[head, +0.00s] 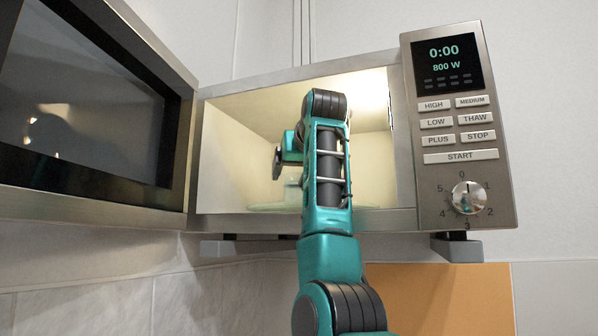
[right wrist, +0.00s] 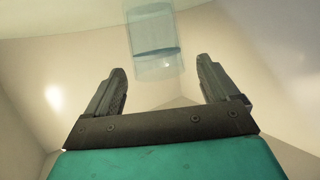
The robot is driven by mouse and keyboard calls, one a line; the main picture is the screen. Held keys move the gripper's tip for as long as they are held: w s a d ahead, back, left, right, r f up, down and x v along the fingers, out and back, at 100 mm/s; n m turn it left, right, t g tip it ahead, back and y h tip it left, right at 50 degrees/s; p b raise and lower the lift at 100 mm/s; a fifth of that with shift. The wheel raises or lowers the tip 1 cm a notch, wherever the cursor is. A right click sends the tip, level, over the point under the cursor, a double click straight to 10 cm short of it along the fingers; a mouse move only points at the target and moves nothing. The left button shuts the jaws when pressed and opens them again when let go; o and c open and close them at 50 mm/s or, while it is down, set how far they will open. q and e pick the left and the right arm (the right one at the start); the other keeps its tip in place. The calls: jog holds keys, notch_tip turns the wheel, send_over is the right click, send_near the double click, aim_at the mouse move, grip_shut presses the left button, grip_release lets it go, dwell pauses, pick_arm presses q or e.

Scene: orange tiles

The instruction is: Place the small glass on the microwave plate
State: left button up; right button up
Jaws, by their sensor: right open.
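The small glass (right wrist: 154,40) is clear with a bluish band and shows in the right wrist view. It is beyond my right fingertips, in line with the gap between them. My right gripper (right wrist: 160,68) is open and empty, with its fingers apart from the glass. The glass meets the pale microwave plate (right wrist: 50,15) at the top of that view and appears to stand on it. In the head view the clear plate (head: 268,207) lies on the microwave floor, partly behind my right arm. My arm largely hides the gripper and glass there. My left gripper is not in view.
The lit microwave (head: 408,150) is open, its door (head: 90,95) swung out to the left. My right arm reaches through the opening, with walls close on both sides. The control panel (head: 462,130) is on the right and shows 0:00 and 800 W.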

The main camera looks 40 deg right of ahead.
jog(key=b+v, duration=0.2)
jog(key=v, duration=1)
jog(key=shift+a+r, duration=0.1)
jog(key=shift+r, duration=0.05)
